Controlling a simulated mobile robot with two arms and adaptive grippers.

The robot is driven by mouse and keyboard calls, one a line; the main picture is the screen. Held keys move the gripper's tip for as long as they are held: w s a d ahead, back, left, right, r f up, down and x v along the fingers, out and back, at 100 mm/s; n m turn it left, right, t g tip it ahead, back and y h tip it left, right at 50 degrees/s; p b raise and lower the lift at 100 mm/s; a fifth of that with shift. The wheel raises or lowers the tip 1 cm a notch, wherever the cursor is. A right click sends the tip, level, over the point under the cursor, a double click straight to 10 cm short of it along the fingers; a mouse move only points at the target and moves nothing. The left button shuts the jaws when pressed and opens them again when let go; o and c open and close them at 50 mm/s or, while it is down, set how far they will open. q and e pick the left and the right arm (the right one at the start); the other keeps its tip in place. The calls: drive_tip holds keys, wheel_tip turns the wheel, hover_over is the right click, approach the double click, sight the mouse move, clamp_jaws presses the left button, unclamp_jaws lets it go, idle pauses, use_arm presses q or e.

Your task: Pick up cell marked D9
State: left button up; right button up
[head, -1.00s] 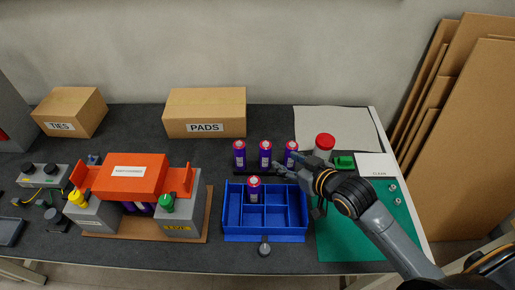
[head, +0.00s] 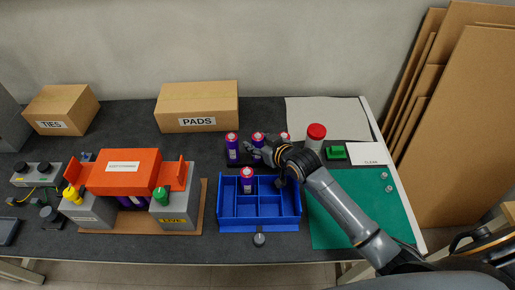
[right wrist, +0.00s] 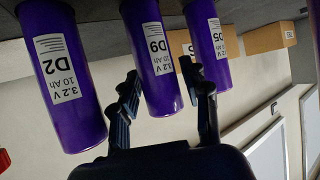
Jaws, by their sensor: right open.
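The cell marked D9 (right wrist: 160,70) is purple with a white label. In the right wrist view, which is upside down, it shows between D2 (right wrist: 62,85) and D5 (right wrist: 212,45). In the head view the middle cell (head: 258,139) of the upright row is in the same place, its label unreadable. My right gripper (right wrist: 158,75) is open, one finger on each side of D9 in the picture. No clear contact shows. It also shows in the head view (head: 256,151), in front of the row, where the arm partly hides the right cell (head: 285,136). My left gripper is not in view.
A blue divided tray (head: 260,225) holds one more upright cell (head: 247,182) just in front of the row. A red-lidded jar (head: 316,138) and a green block (head: 335,152) stand to the right. The orange-covered fixture (head: 122,172) is at left; a PADS box (head: 197,100) is behind.

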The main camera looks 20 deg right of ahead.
drive_tip(key=shift+s, duration=0.1)
drive_tip(key=shift+c, duration=1.1)
drive_tip(key=shift+r, duration=0.1)
clamp_jaws()
